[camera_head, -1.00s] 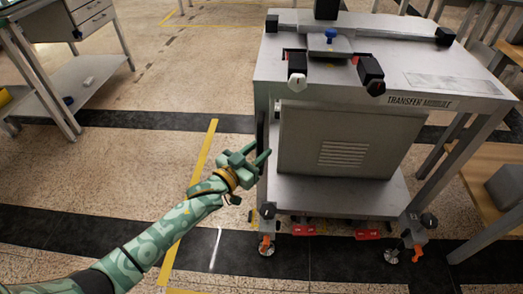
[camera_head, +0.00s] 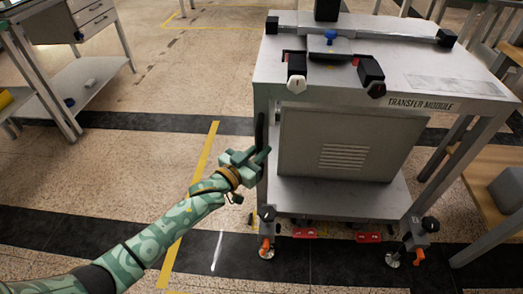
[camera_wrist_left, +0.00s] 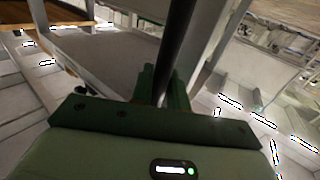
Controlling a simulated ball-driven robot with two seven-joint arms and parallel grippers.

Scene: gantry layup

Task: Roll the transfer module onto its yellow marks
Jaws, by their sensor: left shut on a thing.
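The transfer module (camera_head: 348,150) is a grey metal cart with a labelled top, a vented cabinet and a lower shelf. It stands upright on caster feet with orange parts. A dark vertical handle bar (camera_head: 261,132) runs along its left side. My left gripper (camera_head: 259,156) is shut on this handle bar. In the left wrist view, the dark bar (camera_wrist_left: 180,40) passes between the green fingers of the left gripper (camera_wrist_left: 164,88). A yellow floor line (camera_head: 196,182) lies left of the module, apart from its feet. My right gripper is not in view.
A metal bench (camera_head: 100,72) stands at the upper left. A wooden-shelved table (camera_head: 488,178) stands close to the module's right side. More yellow marking (camera_head: 215,26) lies on the far floor. Dark floor bands cross the room. Open floor lies left of the module.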

